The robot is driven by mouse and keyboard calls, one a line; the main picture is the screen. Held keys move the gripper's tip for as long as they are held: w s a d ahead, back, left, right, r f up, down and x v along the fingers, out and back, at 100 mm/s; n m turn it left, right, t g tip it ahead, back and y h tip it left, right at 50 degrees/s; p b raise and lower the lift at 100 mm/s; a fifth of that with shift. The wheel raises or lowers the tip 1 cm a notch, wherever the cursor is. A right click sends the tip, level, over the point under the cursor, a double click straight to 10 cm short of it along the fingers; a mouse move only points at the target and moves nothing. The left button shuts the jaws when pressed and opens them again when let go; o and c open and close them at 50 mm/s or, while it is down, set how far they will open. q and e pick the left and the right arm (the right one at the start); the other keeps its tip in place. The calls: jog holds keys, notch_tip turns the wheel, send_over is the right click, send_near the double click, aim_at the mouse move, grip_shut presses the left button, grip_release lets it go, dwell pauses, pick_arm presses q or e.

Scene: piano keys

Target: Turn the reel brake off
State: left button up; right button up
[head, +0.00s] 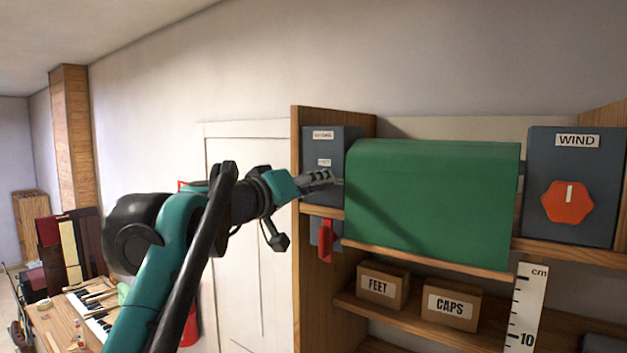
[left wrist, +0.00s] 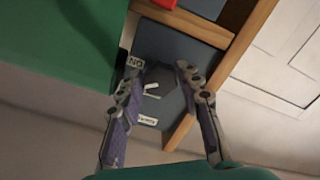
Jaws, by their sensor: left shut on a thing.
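A blue-grey control box (head: 345,140) stands at the left end of the shelf, with two small white labels that are too small to read. My left gripper (head: 335,180) is in front of this box. In the left wrist view the fingers (left wrist: 160,70) stand on either side of a dark knob with a white mark (left wrist: 152,86), and the gripper is shut on it. The knob's outline is hard to see against the box. My right gripper is not in view.
A green cover (head: 435,200) stands close right of the gripper. A red handle (head: 325,240) hangs below the box. A box labelled WIND with a red knob (head: 567,203) is at right. Boxes FEET (head: 380,287) and CAPS (head: 450,306) are below.

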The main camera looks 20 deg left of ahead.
pick_arm(q)
jog(key=n+p, duration=0.2)
jog(key=n, duration=0.9)
jog(key=shift+r, duration=0.15)
dwell(0.4)
jog(key=o, duration=1.1)
jog(key=shift+o, duration=0.2)
jog(key=shift+s, duration=0.1)
jog(key=v, duration=1.1)
jog(key=shift+s+a, duration=0.15)
jog(key=shift+s, duration=0.2)
